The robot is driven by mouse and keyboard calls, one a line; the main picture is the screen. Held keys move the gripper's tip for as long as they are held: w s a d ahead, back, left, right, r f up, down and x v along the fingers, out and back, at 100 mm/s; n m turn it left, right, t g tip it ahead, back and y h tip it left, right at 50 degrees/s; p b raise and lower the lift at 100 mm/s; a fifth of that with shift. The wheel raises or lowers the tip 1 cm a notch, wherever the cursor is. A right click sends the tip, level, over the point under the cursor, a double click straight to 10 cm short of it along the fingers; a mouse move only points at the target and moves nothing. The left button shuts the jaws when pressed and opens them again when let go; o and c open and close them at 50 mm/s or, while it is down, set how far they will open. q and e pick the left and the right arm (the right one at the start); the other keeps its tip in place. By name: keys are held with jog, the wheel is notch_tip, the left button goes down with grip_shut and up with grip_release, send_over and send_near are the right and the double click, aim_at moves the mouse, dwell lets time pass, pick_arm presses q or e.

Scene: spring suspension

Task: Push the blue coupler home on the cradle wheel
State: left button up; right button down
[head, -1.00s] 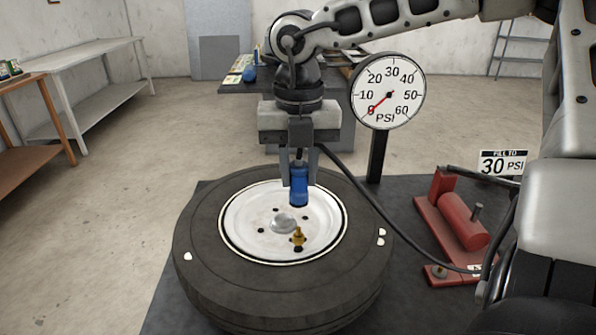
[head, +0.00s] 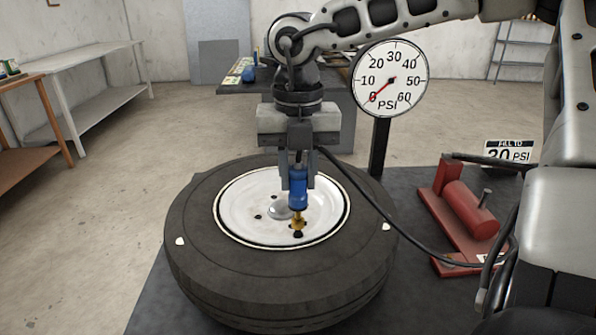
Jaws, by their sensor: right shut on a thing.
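The blue coupler (head: 298,190) is upright in my right gripper (head: 298,172), which is shut on it. The coupler's lower end is at the top of the brass valve stem (head: 298,221); I cannot tell whether they touch. The stem stands on the front part of the white rim of the wheel (head: 240,205). The black tyre lies flat on a dark mat. A black hose runs from near the gripper down to the right. My left gripper is not in view.
A gauge (head: 391,80) on a black post behind the wheel reads about 0 PSI. Benches stand at the left and back. Open floor lies left of the wheel.

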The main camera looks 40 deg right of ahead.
jog(key=shift+f+b, duration=0.5)
jog(key=shift+b, duration=0.05)
jog(key=shift+f+b, duration=0.7)
jog(key=c, duration=1.1)
grip_release()
jog(key=shift+r, duration=0.1)
jog(key=shift+r+p, duration=1.15)
jog(key=shift+r, duration=0.75)
jog(key=shift+r+p, duration=0.9)
jog(key=shift+r, duration=0.7)
jog(key=shift+f, duration=0.1)
